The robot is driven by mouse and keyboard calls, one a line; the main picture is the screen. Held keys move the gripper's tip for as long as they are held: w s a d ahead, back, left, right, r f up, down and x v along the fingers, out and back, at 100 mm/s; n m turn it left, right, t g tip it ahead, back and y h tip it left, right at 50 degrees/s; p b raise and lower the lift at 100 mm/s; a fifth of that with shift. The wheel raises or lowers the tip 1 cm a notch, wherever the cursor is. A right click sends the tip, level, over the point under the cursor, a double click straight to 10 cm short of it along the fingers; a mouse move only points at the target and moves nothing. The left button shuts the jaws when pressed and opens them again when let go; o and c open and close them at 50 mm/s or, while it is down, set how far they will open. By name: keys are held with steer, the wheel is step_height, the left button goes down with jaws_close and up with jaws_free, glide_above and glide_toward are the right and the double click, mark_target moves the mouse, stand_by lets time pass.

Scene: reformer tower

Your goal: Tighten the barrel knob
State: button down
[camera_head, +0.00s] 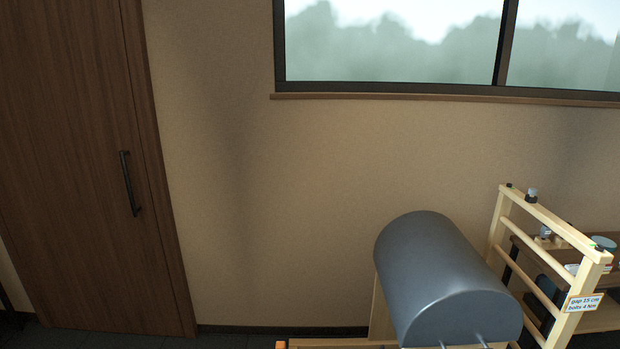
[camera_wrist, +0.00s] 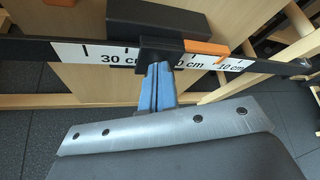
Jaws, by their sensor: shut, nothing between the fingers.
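The grey half-round barrel (camera_head: 440,275) stands at the lower right in the head view. No part that I can surely call the barrel knob is clear in either view. In the wrist view, a black block (camera_wrist: 160,22) sits over a white scale strip (camera_wrist: 100,54). A smaller black piece below the block meets an orange marker (camera_wrist: 205,47) on its right. My gripper (camera_wrist: 160,66) has blue fingers, shut and empty. Its tips are right at the lower edge of this black piece; I cannot tell whether they touch. My gripper is not in the head view.
A wooden tower frame (camera_head: 547,218) with a label (camera_head: 583,302) stands right of the barrel. Small dark and grey items (camera_head: 532,195) sit on it. Shelves with jars (camera_head: 603,243) are behind. A brown door (camera_head: 80,160) is at left. Wooden rails flank the scale strip.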

steer(key=shift+r, duration=0.1)
steer(key=s, duration=0.6)
steer(key=shift+a+r, duration=0.15)
steer(key=shift+r, duration=0.15)
stand_by(0.9)
